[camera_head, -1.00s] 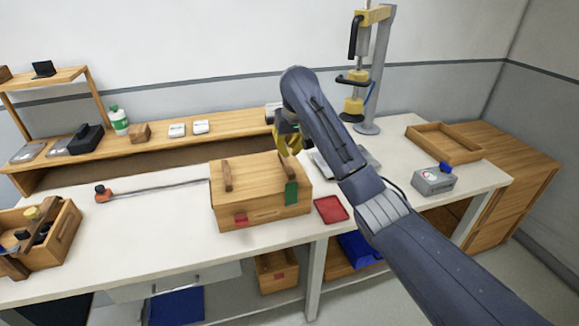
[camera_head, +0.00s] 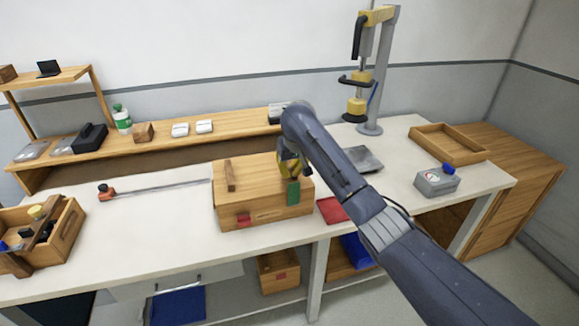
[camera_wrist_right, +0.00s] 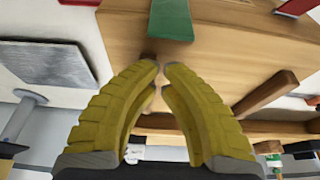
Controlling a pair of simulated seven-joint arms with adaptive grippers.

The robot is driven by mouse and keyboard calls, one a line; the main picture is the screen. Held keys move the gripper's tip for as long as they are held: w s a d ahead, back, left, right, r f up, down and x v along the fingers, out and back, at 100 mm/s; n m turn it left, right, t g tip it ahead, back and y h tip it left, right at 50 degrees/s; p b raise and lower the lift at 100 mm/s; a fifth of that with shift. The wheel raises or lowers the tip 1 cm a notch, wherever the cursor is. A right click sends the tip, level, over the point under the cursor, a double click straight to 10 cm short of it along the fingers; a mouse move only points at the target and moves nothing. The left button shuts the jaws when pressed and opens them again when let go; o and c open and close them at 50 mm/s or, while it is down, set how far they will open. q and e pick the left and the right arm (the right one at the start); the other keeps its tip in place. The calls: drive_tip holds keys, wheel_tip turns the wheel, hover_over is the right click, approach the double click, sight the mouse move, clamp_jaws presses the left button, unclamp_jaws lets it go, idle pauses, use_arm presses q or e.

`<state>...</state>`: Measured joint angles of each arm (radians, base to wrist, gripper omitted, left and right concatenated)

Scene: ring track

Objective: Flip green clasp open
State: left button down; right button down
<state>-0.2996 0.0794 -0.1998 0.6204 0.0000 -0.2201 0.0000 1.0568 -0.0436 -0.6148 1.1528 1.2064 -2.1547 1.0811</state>
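The green clasp (camera_head: 293,193) hangs at the front right edge of the closed wooden box (camera_head: 238,205) on the bench. In the right wrist view the green clasp (camera_wrist_right: 171,18) is at the top, just beyond my fingertips. My right gripper (camera_head: 290,168) is over the box lid, right behind the clasp. Its yellow fingers (camera_wrist_right: 162,64) have their tips almost together, with nothing seen held between them. Whether they touch the lid or the clasp I cannot tell. The right wooden strip on the lid is mostly hidden by the gripper. My left gripper is out of view.
A red clasp (camera_head: 243,220) is on the box front, left of the green one. Another wooden strip (camera_head: 230,175) lies on the lid. A red tray (camera_head: 332,210) is right of the box, partly behind my arm. The bench left of the box is mostly clear.

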drive_tip(key=shift+s+d, duration=0.2)
drive_tip(key=shift+s, duration=0.35)
drive_tip(key=shift+s+d, duration=0.15)
drive_tip(key=shift+s, duration=0.4)
